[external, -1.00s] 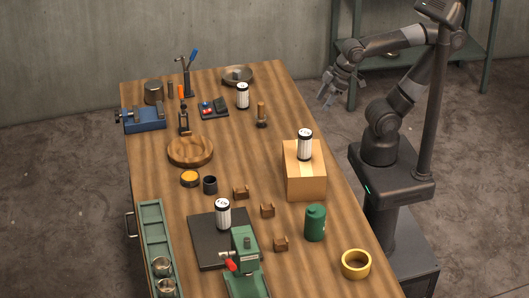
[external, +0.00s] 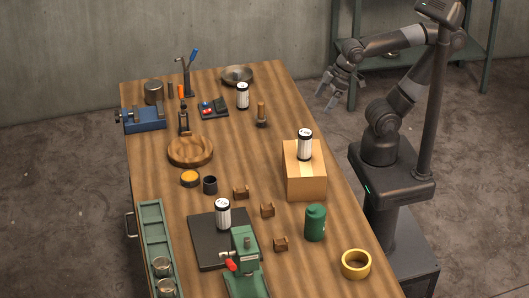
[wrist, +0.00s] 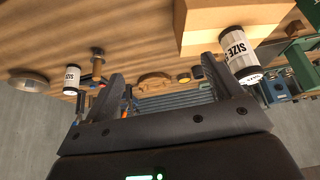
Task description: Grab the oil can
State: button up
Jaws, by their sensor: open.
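No thing is clearly marked as the oil can. White-labelled cans with dark ends stand at the far end of the bench (external: 242,97), on a cardboard box (external: 304,145) and on a dark mat (external: 223,214). A dark green canister (external: 315,223) stands near the right edge, and a small dark item with a thin upright top (external: 184,122) stands near the vise. My gripper (external: 326,98) is open and empty, raised off the bench's right side, apart from all of these. In the wrist view, its fingers (wrist: 165,80) have two labelled cans beyond them, left (wrist: 71,79) and right (wrist: 239,55).
The cardboard box (external: 305,182) stands near the bench's right edge. A wooden bowl (external: 190,152), blue vise (external: 144,120), metal bowl (external: 237,75), green press (external: 246,265) and yellow tape ring (external: 356,264) occupy the bench. Bare wood lies between the wooden bowl and the box.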

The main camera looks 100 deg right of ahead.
jog(key=w+a+r+n+g, duration=0.1)
jog(key=w+a+r+n, duration=0.15)
jog(key=w+a, duration=0.4)
jog(key=n+g, duration=0.4)
jog(key=g, duration=0.1)
send_near(316, 212)
jog(key=shift+s+d+f, duration=0.25)
jog(key=shift+d+f, duration=0.85)
jog(key=shift+d, duration=0.05)
jog(key=shift+s+a+f, duration=0.1)
jog(key=shift+a+f, duration=0.15)
jog(key=shift+a, duration=0.1)
jog(key=f, duration=1)
jog(key=shift+a+f, duration=0.3)
jog(key=shift+f, duration=0.05)
jog(key=shift+c, duration=0.4)
